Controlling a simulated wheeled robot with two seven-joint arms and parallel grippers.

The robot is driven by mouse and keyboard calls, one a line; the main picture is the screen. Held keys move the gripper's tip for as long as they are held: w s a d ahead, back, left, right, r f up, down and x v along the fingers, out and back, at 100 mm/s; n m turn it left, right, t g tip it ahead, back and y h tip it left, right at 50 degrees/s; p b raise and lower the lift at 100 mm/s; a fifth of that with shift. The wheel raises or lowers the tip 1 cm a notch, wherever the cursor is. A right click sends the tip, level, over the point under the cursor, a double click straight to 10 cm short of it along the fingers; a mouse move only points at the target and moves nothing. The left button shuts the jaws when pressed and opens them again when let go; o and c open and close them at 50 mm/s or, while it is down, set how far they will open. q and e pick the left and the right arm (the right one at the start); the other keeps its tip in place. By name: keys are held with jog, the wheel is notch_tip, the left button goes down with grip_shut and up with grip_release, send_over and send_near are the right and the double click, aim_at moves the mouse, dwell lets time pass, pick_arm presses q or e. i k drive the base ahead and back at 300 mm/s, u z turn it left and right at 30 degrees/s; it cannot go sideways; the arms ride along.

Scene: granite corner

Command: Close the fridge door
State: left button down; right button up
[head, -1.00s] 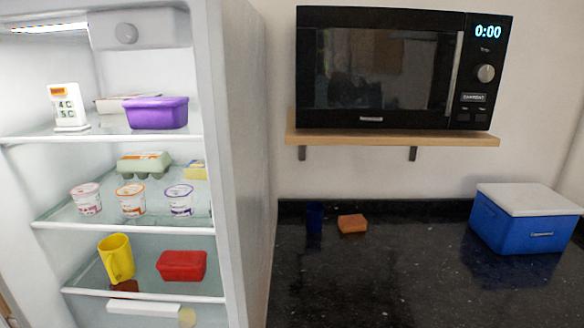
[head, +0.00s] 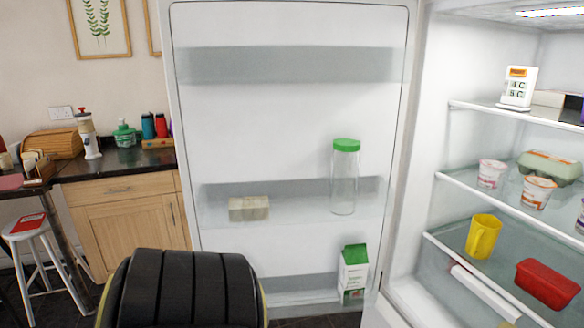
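The fridge door (head: 270,125) stands wide open in the middle of the head view, its inner side with shelves facing me. Its hinge side meets the fridge body (head: 425,130) on the right. The door shelves hold a clear bottle with a green lid (head: 344,180), a pale block-like item (head: 248,208) and a green and white carton (head: 353,273). A dark, ribbed rounded part, which seems to be mine, shows at the bottom left, in front of the door's lower corner. Neither gripper is in view.
Inside the fridge are a yellow mug (head: 483,236), a red box (head: 546,284), yogurt cups (head: 537,192) and an egg carton (head: 550,167). Left of the door stand a wooden cabinet (head: 125,220) with a dark top and a white stool (head: 28,232) with a red item on it.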

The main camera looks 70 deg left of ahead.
aim_at(260, 92)
jog(key=k, duration=1.3)
jog(key=u, duration=2.9)
jog(key=i, duration=3.8)
jog(key=z, duration=3.85)
jog(key=i, duration=0.5)
